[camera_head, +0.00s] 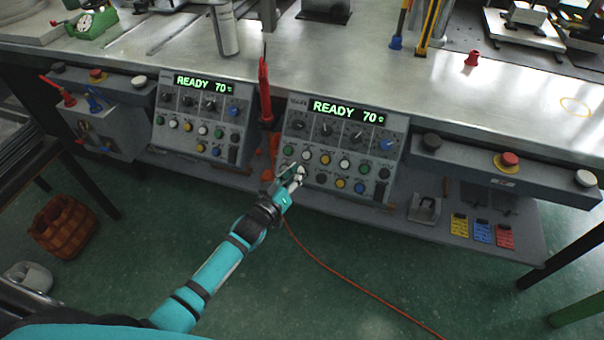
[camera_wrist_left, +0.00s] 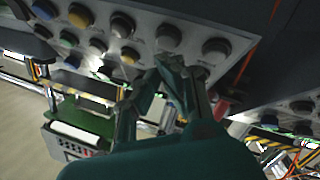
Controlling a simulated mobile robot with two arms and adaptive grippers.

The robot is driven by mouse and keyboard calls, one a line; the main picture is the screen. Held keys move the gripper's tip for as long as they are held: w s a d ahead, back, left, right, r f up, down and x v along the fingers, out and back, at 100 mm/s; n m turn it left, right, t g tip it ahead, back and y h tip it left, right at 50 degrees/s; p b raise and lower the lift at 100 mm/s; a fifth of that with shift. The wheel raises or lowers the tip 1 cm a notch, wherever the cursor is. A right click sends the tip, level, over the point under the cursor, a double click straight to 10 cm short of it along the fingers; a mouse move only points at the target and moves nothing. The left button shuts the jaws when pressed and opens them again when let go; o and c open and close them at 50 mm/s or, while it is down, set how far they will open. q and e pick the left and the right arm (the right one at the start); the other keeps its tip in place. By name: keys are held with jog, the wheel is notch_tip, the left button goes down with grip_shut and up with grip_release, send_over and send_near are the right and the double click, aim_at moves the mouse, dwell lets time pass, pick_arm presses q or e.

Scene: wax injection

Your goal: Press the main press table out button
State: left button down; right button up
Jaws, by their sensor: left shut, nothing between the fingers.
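The main press control panel (camera_head: 345,150) is the grey box right of centre, with a green "READY 70" display, knobs and two rows of coloured buttons. My left gripper (camera_head: 298,172) is shut and empty at the panel's lower left, at the left end of the lower button row. It hides part of that corner. The button labels are unreadable. My right gripper is not in view.
A similar panel (camera_head: 203,118) stands to the left, also showing "READY 70". A red tool (camera_head: 265,92) stands upright between the panels. A red stop button (camera_head: 509,159) is on the right rail. A red cable (camera_head: 345,277) crosses the open green floor.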

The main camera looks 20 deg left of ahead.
pick_arm(q)
jog(key=shift+f, duration=0.1)
dwell(0.4)
jog(key=shift+w+f, duration=0.2)
jog(key=shift+w, duration=0.15)
